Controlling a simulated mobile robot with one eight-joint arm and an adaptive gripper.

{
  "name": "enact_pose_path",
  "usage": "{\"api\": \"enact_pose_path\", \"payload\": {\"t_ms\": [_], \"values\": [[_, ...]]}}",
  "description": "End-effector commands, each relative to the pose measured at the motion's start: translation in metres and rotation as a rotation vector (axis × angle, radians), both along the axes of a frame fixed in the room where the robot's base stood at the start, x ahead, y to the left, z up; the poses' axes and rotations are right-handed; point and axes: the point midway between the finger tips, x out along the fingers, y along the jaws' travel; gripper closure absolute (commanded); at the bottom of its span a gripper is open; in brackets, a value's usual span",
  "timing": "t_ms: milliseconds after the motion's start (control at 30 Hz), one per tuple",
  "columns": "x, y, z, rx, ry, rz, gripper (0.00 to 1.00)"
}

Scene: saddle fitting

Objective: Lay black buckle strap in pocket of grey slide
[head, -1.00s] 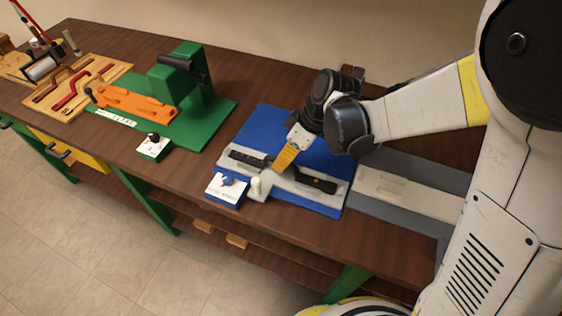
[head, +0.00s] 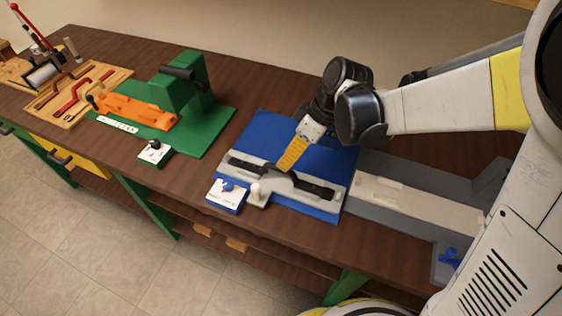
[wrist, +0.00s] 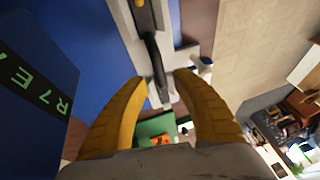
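The grey slide (head: 337,204) lies on a blue board (head: 262,127) on the bench. A black strap (head: 315,190) lies along it and also shows in the wrist view (wrist: 152,48), where it runs down toward the space between my fingers. Black also shows at the slide's left end (head: 245,164); my fingers partly cover the middle, so I cannot tell whether it is one piece or how deep it sits in the pocket. My gripper (wrist: 161,80) has yellow fingers spread apart, with no clear contact on the strap. In the head view it is above the slide's middle (head: 287,168).
A small white-and-blue box (head: 226,195) with a knob stands before the slide. A green fixture (head: 190,95) with an orange part stands to the left. A long grey rail (head: 420,200) lies to the right. Bare bench shows between the fixture and the blue board.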

Motion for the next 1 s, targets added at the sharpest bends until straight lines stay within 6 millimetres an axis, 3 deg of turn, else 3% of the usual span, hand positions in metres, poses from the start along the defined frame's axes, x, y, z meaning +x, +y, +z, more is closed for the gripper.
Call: {"api": "enact_pose_path", "payload": {"t_ms": [100,333,1000], "values": [[0.001,-0.012,0.029,0.0,0.0,-0.002,0.68],[0.003,-0.026,0.058,0.0,0.0,-0.001,0.68],[0.003,-0.028,0.062,0.0,0.0,0.0,0.68]]}}
